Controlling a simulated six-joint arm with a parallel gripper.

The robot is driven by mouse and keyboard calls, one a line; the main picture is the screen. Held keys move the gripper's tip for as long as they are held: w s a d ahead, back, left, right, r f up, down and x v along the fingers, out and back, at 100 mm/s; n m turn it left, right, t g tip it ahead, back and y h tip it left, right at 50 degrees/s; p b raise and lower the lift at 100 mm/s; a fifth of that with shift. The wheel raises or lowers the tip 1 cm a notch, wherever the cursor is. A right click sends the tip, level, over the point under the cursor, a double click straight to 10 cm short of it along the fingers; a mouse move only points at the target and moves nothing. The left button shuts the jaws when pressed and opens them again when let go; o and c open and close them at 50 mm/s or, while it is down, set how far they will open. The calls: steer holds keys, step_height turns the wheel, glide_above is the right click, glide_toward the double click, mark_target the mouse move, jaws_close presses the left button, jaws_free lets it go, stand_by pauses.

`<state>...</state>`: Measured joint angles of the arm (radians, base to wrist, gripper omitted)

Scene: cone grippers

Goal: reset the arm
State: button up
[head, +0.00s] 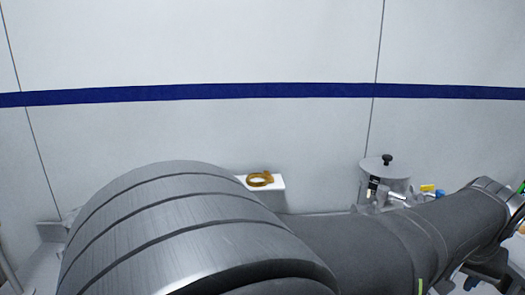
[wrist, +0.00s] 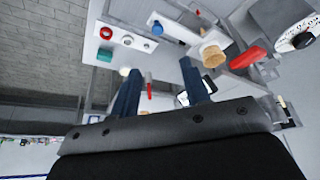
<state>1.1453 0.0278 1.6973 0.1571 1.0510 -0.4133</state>
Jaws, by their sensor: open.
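My gripper (wrist: 161,68) shows in the wrist view with its two dark blue fingers apart. It is open and nothing is held between the fingers. In the head view my grey arm fills the lower middle and stretches to the right edge. My gripper cannot be made out clearly there.
An orange-brown ring (head: 260,179) lies on a white block (head: 276,186) behind my arm. A lidded round container (head: 385,178) stands further right. The wrist view shows a white panel (wrist: 125,55) with a red ring (wrist: 106,33), a tan cylinder (wrist: 212,55) and a red object (wrist: 247,57).

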steer(key=x, duration=1.4)
steer(key=shift+w+f, duration=0.1)
steer(key=shift+f, duration=0.3)
steer(key=shift+s+d, duration=0.1)
steer(key=shift+s, duration=0.1)
steer(key=shift+r, duration=0.1)
